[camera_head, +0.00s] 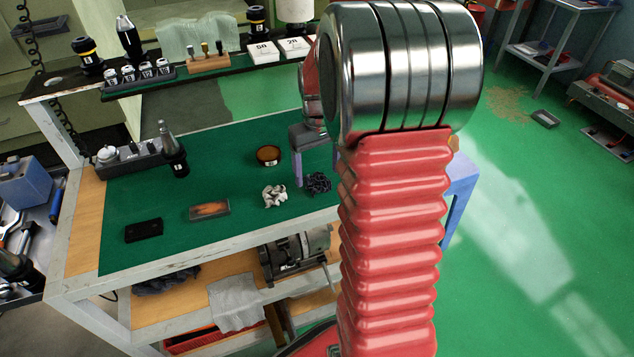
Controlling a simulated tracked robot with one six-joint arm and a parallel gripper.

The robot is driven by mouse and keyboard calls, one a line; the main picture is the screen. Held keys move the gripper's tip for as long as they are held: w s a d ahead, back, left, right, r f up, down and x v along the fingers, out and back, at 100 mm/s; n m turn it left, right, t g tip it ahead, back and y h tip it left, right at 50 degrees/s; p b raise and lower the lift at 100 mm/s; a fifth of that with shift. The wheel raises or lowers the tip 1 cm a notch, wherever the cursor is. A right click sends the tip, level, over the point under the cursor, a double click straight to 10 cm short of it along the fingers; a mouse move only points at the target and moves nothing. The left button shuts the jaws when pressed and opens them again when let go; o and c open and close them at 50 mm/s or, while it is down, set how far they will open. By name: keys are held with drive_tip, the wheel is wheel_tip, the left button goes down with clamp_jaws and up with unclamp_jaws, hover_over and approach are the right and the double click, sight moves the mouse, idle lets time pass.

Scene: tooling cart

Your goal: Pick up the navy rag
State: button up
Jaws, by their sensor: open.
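The navy rag (319,183) is a small dark crumpled bundle on the green mat (225,165) of the cart, close to the mat's right side. My gripper (300,176) points down just left of and behind the rag, with a purple finger showing. The gripper is open and the rag lies on the mat. My red arm hides part of the gripper and the area right of the rag. I cannot tell whether a finger touches the rag.
A round brown-topped tin (268,155), a rust-marked block (209,210) and a black block (143,229) are also on the mat. A raised shelf (225,68) with tool holders runs along the back.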

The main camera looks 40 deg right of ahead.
drive_tip(key=shift+f, duration=1.35)
drive_tip(key=shift+c, duration=0.5)
drive_tip(key=c, duration=1)
